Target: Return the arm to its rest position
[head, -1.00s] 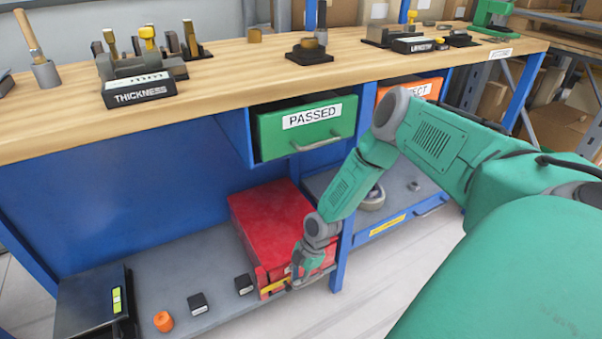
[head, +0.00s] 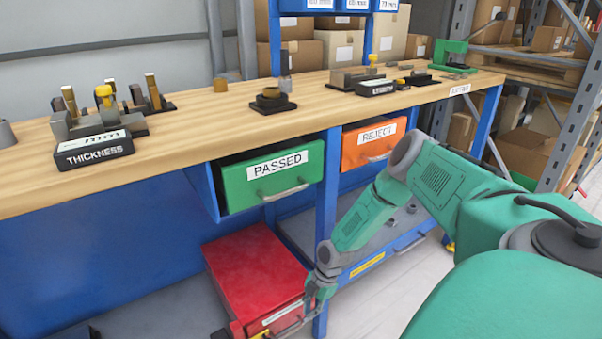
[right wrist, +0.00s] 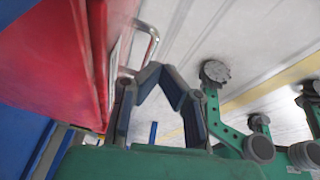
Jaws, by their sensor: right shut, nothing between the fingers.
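My right arm reaches down in front of the blue workbench (head: 150,250). My right gripper (head: 309,304) is low, by the front right corner of the red metal box (head: 250,265). In the right wrist view, my right gripper (right wrist: 158,72) has its fingertips together with nothing between them. The metal handle (right wrist: 150,42) of the red box (right wrist: 75,60) is just beyond the fingertips. The gripper looks apart from the handle, but I cannot be sure. My left gripper is not in view.
The green PASSED drawer (head: 270,178) sticks out above the red box. The orange REJECT drawer (head: 372,143) is right of it. Gauges and blocks stand on the wooden top (head: 215,110). Light floor (head: 380,295) is open to the right. My own green legs show in the wrist view.

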